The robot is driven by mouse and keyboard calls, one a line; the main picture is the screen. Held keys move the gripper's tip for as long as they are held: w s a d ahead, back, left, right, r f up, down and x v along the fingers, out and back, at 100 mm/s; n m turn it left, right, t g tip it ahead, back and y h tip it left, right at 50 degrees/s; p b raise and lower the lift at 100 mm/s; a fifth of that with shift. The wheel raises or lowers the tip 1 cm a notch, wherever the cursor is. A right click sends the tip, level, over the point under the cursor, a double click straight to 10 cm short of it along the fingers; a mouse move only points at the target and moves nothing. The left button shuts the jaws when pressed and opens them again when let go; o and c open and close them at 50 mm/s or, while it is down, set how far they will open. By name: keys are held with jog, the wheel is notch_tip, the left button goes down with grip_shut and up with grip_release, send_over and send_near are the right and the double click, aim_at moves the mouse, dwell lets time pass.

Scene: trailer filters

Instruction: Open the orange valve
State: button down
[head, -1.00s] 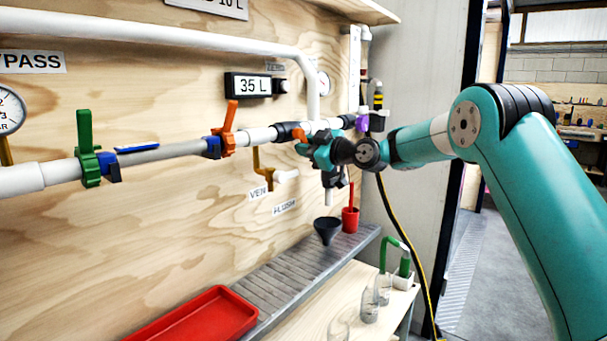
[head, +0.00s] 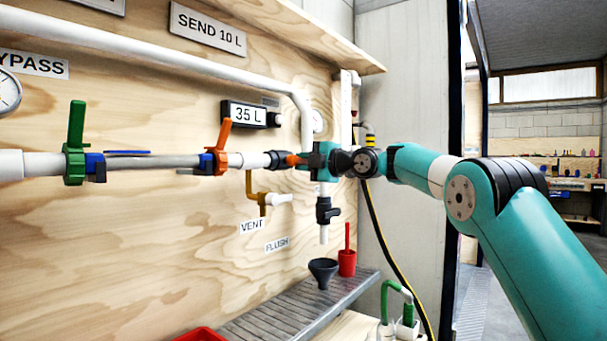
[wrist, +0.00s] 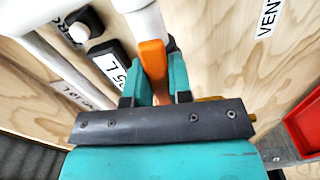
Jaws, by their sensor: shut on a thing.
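My gripper (head: 308,158) is at the right end of the white pipe in the head view. It is shut on an orange handle (wrist: 152,62), which stands between the two teal fingers (wrist: 158,82) in the wrist view. In the head view only a small orange part of this handle (head: 292,160) shows beside the gripper; the valve body behind is largely hidden. Further left on the pipe, a second orange valve (head: 221,150) has its handle pointing up, clear of the gripper.
A green-handled valve (head: 76,150) is on the pipe at far left. A black 35 L display (head: 246,115) is above the pipe. Below my gripper are a black-handled tap (head: 325,211), a dark funnel (head: 322,270) and a red cup (head: 347,262) on a grey grate (head: 285,315).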

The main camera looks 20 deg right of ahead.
jog(key=shift+r+n, duration=0.15)
jog(key=shift+n, duration=0.45)
jog(key=shift+r, duration=0.1)
jog(key=c, duration=1)
grip_release()
jog(key=shift+b, duration=0.3)
jog(key=b+v, duration=0.3)
jog(key=v, duration=1.4)
jog(key=shift+s+d, duration=0.15)
